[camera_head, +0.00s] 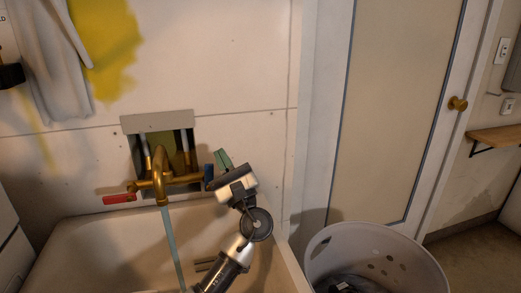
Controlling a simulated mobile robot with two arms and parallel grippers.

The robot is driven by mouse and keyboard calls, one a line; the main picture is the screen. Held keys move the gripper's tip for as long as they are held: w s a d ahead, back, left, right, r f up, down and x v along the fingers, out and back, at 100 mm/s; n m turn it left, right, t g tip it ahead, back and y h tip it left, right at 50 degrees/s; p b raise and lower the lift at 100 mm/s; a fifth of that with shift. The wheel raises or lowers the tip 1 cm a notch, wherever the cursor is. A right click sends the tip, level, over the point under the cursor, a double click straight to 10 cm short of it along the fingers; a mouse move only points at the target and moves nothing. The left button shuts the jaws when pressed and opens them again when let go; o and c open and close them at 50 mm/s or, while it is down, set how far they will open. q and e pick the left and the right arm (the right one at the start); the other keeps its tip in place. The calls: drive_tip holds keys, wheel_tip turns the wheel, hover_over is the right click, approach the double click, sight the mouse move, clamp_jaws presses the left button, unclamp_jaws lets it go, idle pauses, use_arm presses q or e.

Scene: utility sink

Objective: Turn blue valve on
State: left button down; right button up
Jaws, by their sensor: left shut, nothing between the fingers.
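The blue valve handle (208,172) is at the right end of the brass faucet (160,178) on the wall above the sink. It looks roughly upright, though it is small in view. The red valve handle (119,199) is at the faucet's left end and lies about level. My left gripper (222,160) is shut and empty, just right of the blue handle. I cannot tell whether its fingers touch the handle. A pale blue-grey strip (174,247), like a water stream or a tube, runs down from the spout. My right gripper is not in view.
The pale sink basin (95,250) lies below the faucet. A wall recess with pipes (184,143) is behind it. A grey laundry basket (385,245) stands at the lower right, before a closed door (395,110). A cloth (50,70) hangs at the upper left.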

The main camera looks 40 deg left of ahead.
use_arm(q)
drive_tip(key=w+d+r, duration=0.2)
drive_tip(key=d+r, duration=0.4)
drive_tip(key=d, duration=0.5)
drive_tip(key=shift+d+r+p, duration=0.15)
drive_tip(key=shift+r+p, duration=0.05)
drive_tip(key=shift+p, duration=0.1)
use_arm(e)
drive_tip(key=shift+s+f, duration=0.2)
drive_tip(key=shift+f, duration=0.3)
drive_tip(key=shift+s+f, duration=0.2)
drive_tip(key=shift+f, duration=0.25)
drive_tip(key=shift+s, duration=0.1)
